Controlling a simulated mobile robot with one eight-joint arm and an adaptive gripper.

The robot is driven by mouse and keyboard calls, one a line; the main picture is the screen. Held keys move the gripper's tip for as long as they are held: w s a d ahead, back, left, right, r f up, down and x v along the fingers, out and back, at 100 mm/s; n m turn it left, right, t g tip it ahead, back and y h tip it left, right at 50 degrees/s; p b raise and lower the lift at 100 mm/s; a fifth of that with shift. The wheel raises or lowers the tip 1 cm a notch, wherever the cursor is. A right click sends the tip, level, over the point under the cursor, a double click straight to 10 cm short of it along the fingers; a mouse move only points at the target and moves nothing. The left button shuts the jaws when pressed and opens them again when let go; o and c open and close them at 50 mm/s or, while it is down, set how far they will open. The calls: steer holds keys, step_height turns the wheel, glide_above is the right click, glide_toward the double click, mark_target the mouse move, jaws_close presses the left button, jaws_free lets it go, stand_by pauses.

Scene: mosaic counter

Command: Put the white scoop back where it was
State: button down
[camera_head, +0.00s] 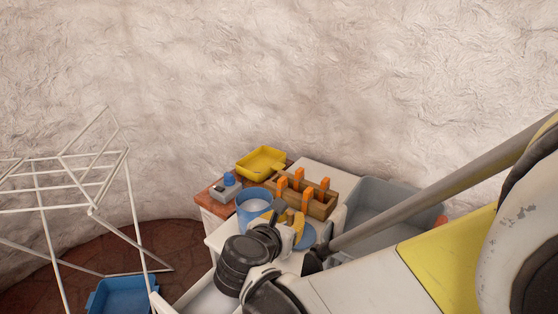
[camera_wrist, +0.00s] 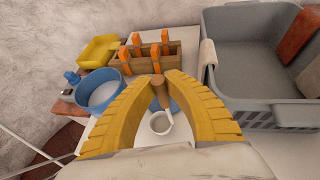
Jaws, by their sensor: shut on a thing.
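The white scoop (camera_wrist: 160,124) shows in the wrist view as a small white cup with a brown handle standing up from it. My gripper (camera_wrist: 160,80) is shut on the handle, with a yellow finger on each side. The scoop is over or on the white counter top; I cannot tell whether it touches. A blue pot (camera_wrist: 101,92) with pale contents stands to its left. In the head view my gripper (camera_head: 289,220) is just right of the blue pot (camera_head: 254,207), and I cannot make out the scoop there.
A wooden rack (camera_wrist: 140,65) with several orange-handled things stands behind. A yellow tray (camera_wrist: 98,51) is at back left. A small grey device with a blue top (camera_head: 227,186) sits left. A grey crate (camera_wrist: 272,116) with a cloth (camera_wrist: 208,56) stands right. A white wire rack (camera_head: 95,185) is far left.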

steer(key=shift+f+b, duration=0.45)
steer(key=shift+f, duration=0.25)
steer(key=c, duration=1.4)
jaws_free()
steer(key=v, duration=1.2)
